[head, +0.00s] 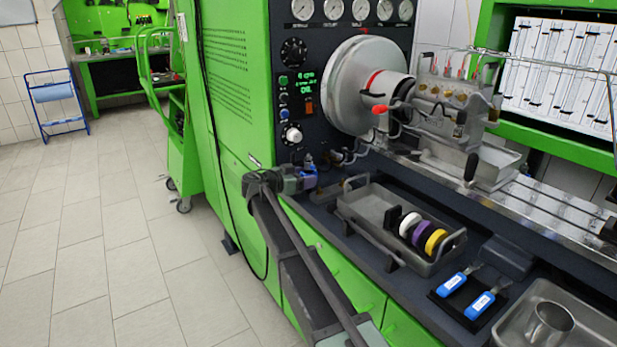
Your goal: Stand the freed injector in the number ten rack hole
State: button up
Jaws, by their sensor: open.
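My gripper (309,177) is at the end of my arm, at the front left edge of the bench, below the control panel. It is small and dark in this view, and I see nothing held in it; its jaws are open. It is in front of the left end of a grey metal tray (372,217). I cannot pick out a freed injector. I also cannot make out a rack with numbered holes. A metal fixture (452,105) with several upright red-tipped parts stands on the bench rail; I cannot tell whether any of these is an injector.
The tray holds black, white, purple and yellow discs (420,232). Two blue-labelled items (467,293) lie on a dark mat, right of it. A metal mug (549,325) stands in another tray at the lower right. A large round drum (352,85) juts out behind.

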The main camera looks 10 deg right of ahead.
jog(key=p+v, duration=0.1)
jog(key=v, duration=0.9)
jog(key=shift+a, duration=0.2)
